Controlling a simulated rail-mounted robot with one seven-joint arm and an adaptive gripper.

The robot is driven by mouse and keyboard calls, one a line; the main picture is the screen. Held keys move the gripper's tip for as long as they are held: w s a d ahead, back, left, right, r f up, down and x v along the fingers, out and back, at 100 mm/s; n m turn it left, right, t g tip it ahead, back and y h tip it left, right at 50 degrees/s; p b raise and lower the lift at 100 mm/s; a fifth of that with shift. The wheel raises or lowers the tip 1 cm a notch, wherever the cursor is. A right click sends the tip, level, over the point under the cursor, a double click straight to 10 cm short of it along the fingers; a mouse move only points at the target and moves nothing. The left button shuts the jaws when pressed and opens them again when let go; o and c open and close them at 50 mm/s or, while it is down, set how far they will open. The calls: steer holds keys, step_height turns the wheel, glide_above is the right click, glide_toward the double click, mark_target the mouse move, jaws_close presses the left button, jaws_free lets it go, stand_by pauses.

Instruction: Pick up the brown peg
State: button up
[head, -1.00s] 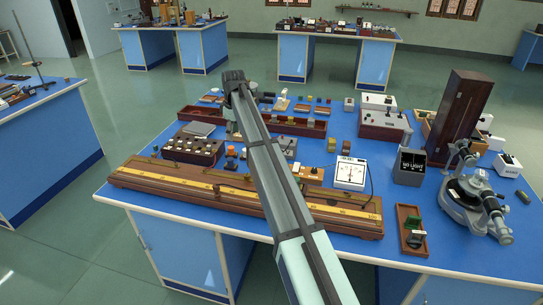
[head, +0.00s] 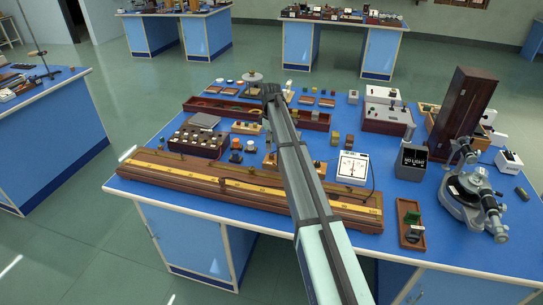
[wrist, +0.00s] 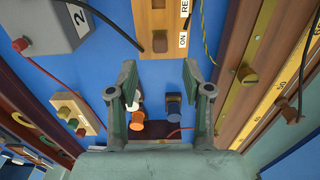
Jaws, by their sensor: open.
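A small brown peg (wrist: 160,41) stands on an orange-tan wooden block (wrist: 154,15) at the top of the wrist view; I take it for the brown peg. My gripper (wrist: 160,82) is open and empty, its two fingers pointing towards the blue bench top. The peg lies beyond the fingertips in the picture, roughly midway between them, and is not touched. An orange-topped knob (wrist: 137,121) and a dark blue-grey one (wrist: 173,103) show between the fingers. In the head view my arm hides the gripper, and I cannot make out the peg.
A long wooden bridge with a yellow scale (head: 220,186) runs along the bench front; its brown knob (wrist: 248,76) is right of my gripper. A grey box marked 2 (wrist: 62,22) and a cream block with knobs (wrist: 72,113) lie left. A white meter (head: 352,167) stands nearby.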

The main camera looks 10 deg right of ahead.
mark_target(271, 155)
steer(key=shift+f+p, duration=1.15)
steer(key=shift+f, duration=2.05)
jaws_close()
